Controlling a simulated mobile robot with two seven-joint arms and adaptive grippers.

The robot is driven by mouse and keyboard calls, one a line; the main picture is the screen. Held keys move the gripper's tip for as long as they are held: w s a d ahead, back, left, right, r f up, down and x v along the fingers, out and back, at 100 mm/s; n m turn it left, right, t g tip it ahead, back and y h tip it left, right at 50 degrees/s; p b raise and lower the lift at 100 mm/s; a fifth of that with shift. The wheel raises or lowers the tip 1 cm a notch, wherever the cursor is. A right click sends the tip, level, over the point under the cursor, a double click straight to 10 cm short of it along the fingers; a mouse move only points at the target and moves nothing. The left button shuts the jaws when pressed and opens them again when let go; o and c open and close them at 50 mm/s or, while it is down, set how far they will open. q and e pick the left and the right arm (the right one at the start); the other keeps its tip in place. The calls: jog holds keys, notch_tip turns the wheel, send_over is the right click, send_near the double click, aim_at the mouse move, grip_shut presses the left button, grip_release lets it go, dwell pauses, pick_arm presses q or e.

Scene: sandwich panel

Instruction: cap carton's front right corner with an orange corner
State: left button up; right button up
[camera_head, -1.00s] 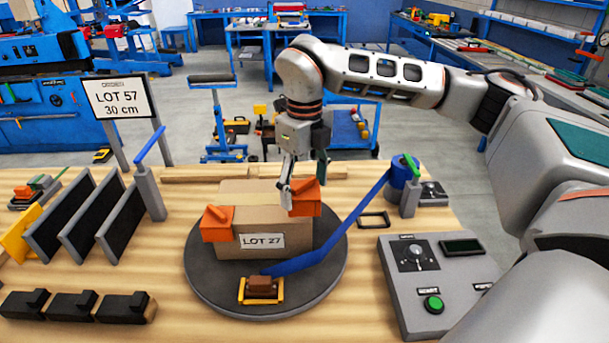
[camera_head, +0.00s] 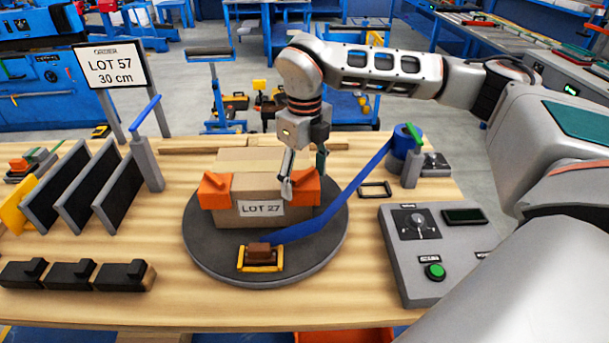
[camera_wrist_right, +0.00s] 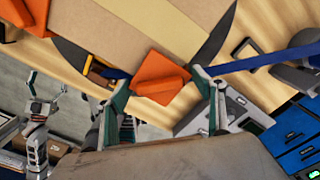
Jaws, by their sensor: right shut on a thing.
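The carton (camera_head: 262,211), labelled LOT 27, stands on a round dark turntable (camera_head: 212,258). One orange corner (camera_head: 215,191) sits at its front left top corner. A second orange corner (camera_head: 306,188) is at the front right top corner, about level with the first. My right gripper (camera_head: 302,178) is shut on that second corner; its fingers also lie either side of the corner (camera_wrist_right: 160,79) in the right wrist view. The corner's underside is hidden, so full contact cannot be told. My left gripper (camera_wrist_right: 46,84) shows small in the right wrist view, fingers apart and empty.
A blue strap (camera_head: 345,208) runs from the turntable's front to a blue roll (camera_head: 407,139). A yellow buckle (camera_head: 261,258) lies at the turntable's front. A control box (camera_head: 428,244) stands right; dark panels (camera_head: 88,188) and black blocks (camera_head: 72,275) stand left.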

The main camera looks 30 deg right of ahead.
jog(key=shift+w, duration=0.1)
dwell(0.6)
jog(key=o, duration=1.2)
jog(key=shift+r, duration=0.15)
notch_tip(320, 180, up, 12)
jog(key=shift+f, duration=0.1)
jog(key=shift+f, duration=0.1)
